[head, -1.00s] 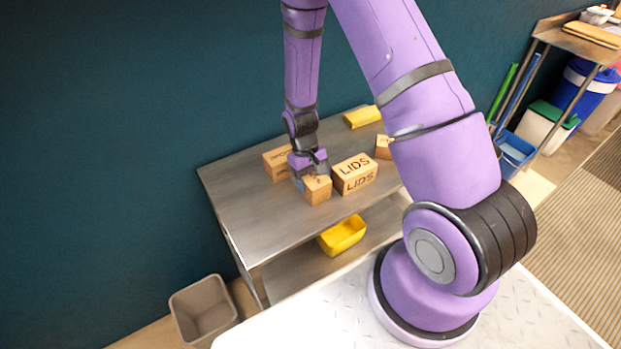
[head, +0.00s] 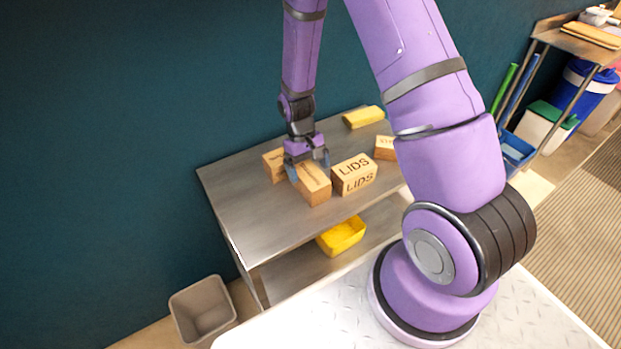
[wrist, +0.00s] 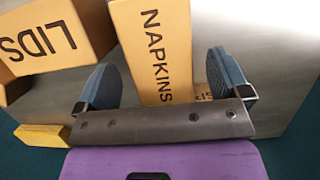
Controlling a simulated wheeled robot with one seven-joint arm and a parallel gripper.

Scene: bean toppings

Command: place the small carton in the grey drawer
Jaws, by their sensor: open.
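Several tan cartons stand on the metal table. The NAPKINS carton (head: 314,186) is nearest the front, with the larger LIDS carton (head: 354,174) to its right. A partly hidden carton (head: 273,166) is behind at left, and a small one (head: 386,149) is at right. Which one is the task's small carton, I cannot tell. My gripper (head: 308,165) is open, just above the back end of the NAPKINS carton. In the wrist view, the NAPKINS carton (wrist: 155,45) shows between the spread fingers, apart from both. No grey drawer is identifiable.
The metal table (head: 245,205) has bare room at its front left. A yellow block-like item (head: 362,117) lies at its back, and a yellow bin (head: 342,236) sits on the lower shelf. A grey open bin (head: 203,310) stands on the floor at left.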

